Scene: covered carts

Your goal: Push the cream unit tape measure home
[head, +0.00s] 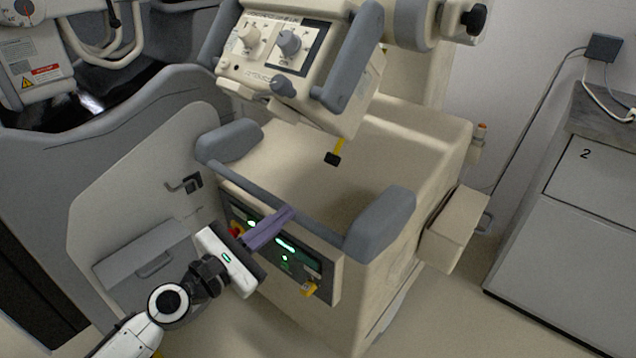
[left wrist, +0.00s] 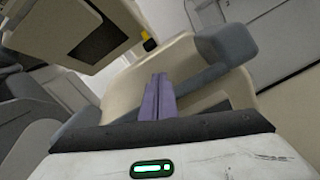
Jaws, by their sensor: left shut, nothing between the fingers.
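The tape measure (head: 338,147) shows as a short yellow strip with a black end, hanging below the control head of the cream unit (head: 440,130). It also shows in the left wrist view (left wrist: 150,40), at the top middle; its upper part is hidden by the control head. My left gripper (head: 289,212) has its purple fingers shut and empty. It is in front of the unit's front panel, lower and to the left of the tape, apart from it. In the left wrist view the shut fingers (left wrist: 160,78) point up towards the unit. My right gripper is not in view.
The control head (head: 290,60) with knobs and grey handles overhangs the unit's hollow top. A grey front rail (head: 245,190) and padded corners (head: 382,222) border it. A grey cabinet (head: 570,220) stands at the right. Floor is clear between the unit and cabinet.

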